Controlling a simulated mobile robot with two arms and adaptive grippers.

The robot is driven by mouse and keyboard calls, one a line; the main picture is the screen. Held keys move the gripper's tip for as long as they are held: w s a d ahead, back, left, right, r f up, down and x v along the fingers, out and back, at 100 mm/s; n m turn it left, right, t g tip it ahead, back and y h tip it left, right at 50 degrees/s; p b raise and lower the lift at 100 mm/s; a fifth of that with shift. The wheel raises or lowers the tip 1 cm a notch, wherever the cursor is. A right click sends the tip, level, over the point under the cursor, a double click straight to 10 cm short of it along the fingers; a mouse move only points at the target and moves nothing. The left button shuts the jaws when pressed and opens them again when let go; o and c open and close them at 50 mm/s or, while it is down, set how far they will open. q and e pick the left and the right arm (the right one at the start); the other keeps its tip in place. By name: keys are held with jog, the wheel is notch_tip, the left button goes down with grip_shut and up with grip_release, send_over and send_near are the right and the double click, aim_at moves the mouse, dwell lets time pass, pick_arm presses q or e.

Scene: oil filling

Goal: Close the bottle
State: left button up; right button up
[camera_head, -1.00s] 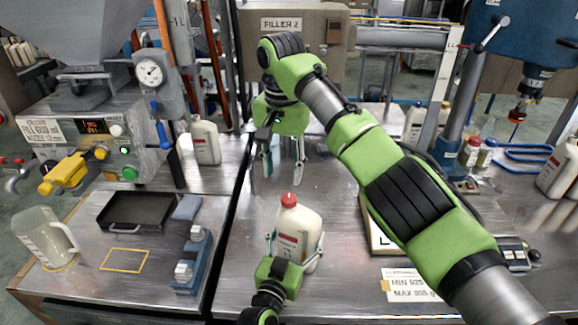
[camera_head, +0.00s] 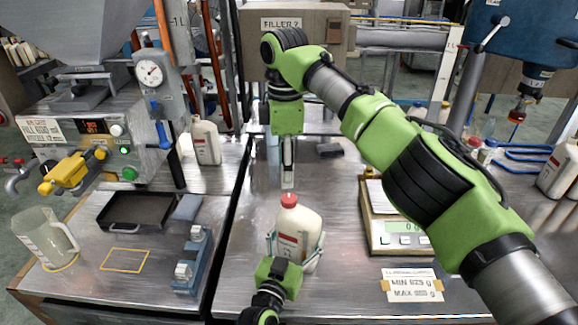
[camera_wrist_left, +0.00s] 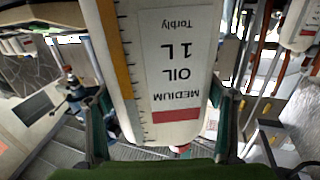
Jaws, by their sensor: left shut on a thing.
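The cream bottle (camera_head: 299,229) stands upright on the right-hand steel table, with a red cap (camera_head: 289,200) on its neck. My left gripper (camera_head: 296,245) is shut around the bottle's body, one finger on each side. The bottle's label, reading oil 1 L, fills the middle of the left wrist view (camera_wrist_left: 185,70) upside down, between the fingers. A bit of red shows at the lower edge there. My right gripper (camera_head: 288,178) points down just above and behind the cap, apart from it. Its fingers are seen edge-on, so their gap is hidden.
A scale (camera_head: 385,236) stands right of the bottle, with a limits card (camera_head: 412,285) in front. A black tray (camera_head: 135,210), a clear jug (camera_head: 45,238) and a blue fixture (camera_head: 193,262) are on the left table. Another bottle (camera_head: 206,142) stands behind.

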aim_at(289, 198)
jog(key=n, duration=0.7)
jog(key=shift+d, duration=0.35)
jog(key=shift+f, duration=4)
